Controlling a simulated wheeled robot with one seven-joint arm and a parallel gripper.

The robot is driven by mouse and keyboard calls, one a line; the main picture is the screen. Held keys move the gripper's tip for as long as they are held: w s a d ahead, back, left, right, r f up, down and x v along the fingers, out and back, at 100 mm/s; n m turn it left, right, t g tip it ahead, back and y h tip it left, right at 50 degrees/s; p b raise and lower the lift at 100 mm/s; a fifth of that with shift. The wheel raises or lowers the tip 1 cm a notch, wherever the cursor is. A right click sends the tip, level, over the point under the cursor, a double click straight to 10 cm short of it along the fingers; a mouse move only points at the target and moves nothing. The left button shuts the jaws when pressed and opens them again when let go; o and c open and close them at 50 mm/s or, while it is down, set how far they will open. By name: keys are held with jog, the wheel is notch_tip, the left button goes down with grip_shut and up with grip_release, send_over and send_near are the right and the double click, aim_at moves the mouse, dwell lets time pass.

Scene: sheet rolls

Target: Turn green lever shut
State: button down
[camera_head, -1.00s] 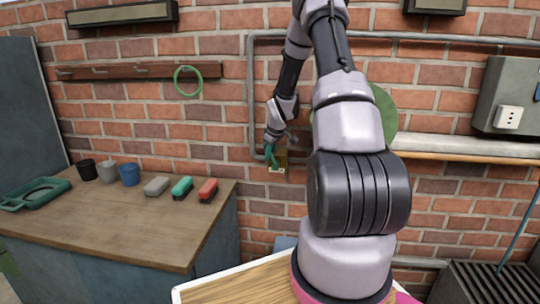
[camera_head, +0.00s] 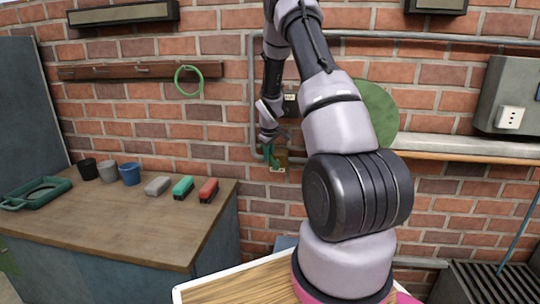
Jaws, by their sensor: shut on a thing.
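The green lever (camera_head: 273,158) is on a small brass-coloured fitting (camera_head: 281,158) by the grey pipe on the brick wall. Only a small part of the lever shows, pointing down below my gripper. My gripper (camera_head: 269,143) is at the lever's upper part and is shut on it. The fingertips are small and partly hidden by my own wrist.
A wooden workbench (camera_head: 120,235) stands at the left with a green tray (camera_head: 38,193), cups, and grey, green and red blocks. A grey pipe (camera_head: 253,90) runs along the wall. A green disc (camera_head: 382,110) is partly behind my arm.

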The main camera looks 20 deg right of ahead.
notch_tip(320, 180, down, 5)
jog(key=w+a+n+g+h, duration=0.1)
jog(key=a+n+g+h, duration=0.1)
jog(key=g+h, duration=0.3)
jog(key=shift+w+a+f+g+h, duration=0.15)
jog(key=shift+w+a+g+h, duration=0.15)
jog(key=shift+h, duration=2)
jog(key=shift+n, duration=0.3)
jog(key=c, duration=0.8)
grip_release()
jog(key=shift+o, duration=0.2)
jog(key=v, duration=1)
jog(key=shift+a, duration=0.3)
jog(key=shift+w, duration=0.1)
